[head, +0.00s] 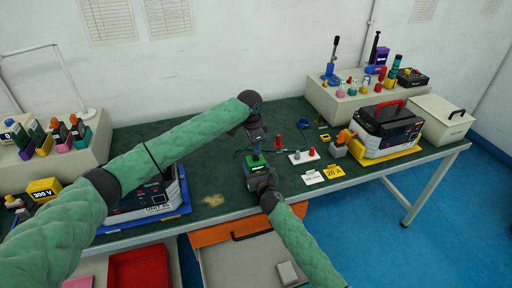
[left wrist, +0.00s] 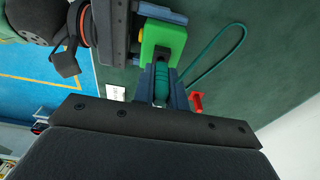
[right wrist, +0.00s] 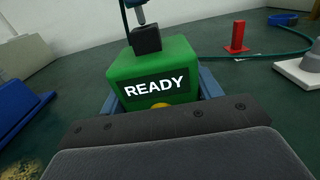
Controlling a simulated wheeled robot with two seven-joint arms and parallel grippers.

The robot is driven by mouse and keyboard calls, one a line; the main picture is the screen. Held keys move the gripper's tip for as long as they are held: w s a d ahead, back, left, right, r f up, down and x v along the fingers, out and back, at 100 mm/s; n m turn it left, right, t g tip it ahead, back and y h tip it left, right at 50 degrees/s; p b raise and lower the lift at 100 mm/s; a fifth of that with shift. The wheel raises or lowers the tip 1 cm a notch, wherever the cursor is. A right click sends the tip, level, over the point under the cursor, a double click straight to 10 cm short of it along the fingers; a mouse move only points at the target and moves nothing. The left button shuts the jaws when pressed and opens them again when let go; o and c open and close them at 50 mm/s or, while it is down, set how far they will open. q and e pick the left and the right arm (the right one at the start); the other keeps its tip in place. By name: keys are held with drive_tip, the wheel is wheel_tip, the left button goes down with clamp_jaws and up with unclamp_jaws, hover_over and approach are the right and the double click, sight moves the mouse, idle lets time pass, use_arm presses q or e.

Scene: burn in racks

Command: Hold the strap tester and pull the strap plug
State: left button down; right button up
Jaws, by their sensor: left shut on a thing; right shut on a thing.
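The strap tester is a green box (head: 250,163) on the dark green bench mat; its screen reads READY in the right wrist view (right wrist: 155,88). My right gripper (head: 259,174) is shut on the tester from the front, its blue fingers at the box's sides. My left gripper (head: 254,150) points down above the tester and is shut on the ribbed teal strap plug (left wrist: 161,82). A green cable (left wrist: 228,55) loops away from the plug. A dark block (right wrist: 147,40) shows at the tester's top; I cannot tell whether the plug is still seated in it.
A red peg (head: 278,140) and a white plate with connectors (head: 303,157) lie right of the tester. A cased unit on a blue tray (head: 184,205) stands left, another on a yellow tray (head: 372,158) right. An open drawer (head: 235,233) is below.

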use_arm(q)
drive_tip(key=shift+r, duration=0.2)
drive_tip(key=shift+r, duration=0.85)
use_arm(e)
drive_tip(key=o, duration=1.2)
